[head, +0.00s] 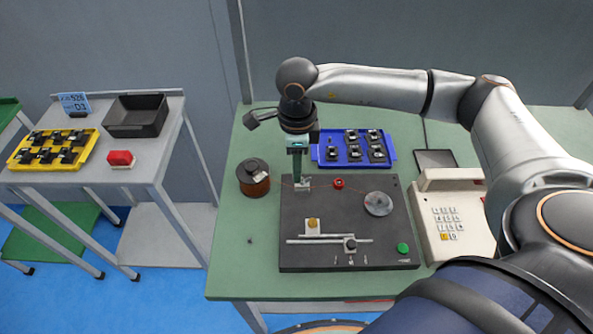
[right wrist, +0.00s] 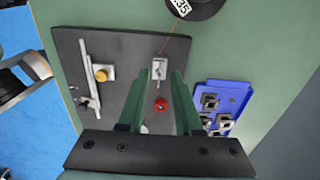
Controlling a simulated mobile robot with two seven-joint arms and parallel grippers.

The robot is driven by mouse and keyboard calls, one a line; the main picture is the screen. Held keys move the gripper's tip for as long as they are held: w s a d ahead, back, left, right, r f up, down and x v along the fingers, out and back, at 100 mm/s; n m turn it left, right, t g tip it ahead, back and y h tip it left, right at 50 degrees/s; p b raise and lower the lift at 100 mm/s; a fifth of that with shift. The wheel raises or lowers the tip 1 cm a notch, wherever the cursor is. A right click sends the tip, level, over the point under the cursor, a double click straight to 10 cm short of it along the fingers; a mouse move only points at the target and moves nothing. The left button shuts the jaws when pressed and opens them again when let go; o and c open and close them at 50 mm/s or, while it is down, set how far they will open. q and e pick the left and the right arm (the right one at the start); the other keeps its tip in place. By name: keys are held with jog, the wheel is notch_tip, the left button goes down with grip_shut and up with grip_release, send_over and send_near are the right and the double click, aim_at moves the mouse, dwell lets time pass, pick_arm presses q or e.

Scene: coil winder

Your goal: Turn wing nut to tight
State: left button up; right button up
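The winder's dark base plate (head: 345,255) lies on the green table. Near its back left edge is a small pale metal bracket (head: 305,183), which also shows in the right wrist view (right wrist: 158,63). A small metal piece on it looks like the wing nut (right wrist: 160,74), but its wings and angle are too small to tell. My right gripper (head: 297,180) points down over this bracket. In the right wrist view its green fingers (right wrist: 160,78) are apart, with the bracket between and beyond the tips. It holds nothing. My left gripper is out of view.
A copper wire spool (head: 254,180) stands left of the plate, its wire running to the bracket. A red guide (head: 338,184), silver disc (head: 378,203), yellow knob (head: 313,223) and green button (head: 403,248) are on the plate. A blue tray (head: 325,160) lies behind, a keypad unit (head: 452,240) right.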

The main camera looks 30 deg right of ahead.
jog(key=shift+f, duration=1.5)
jog(key=shift+c, duration=0.2)
grip_shut()
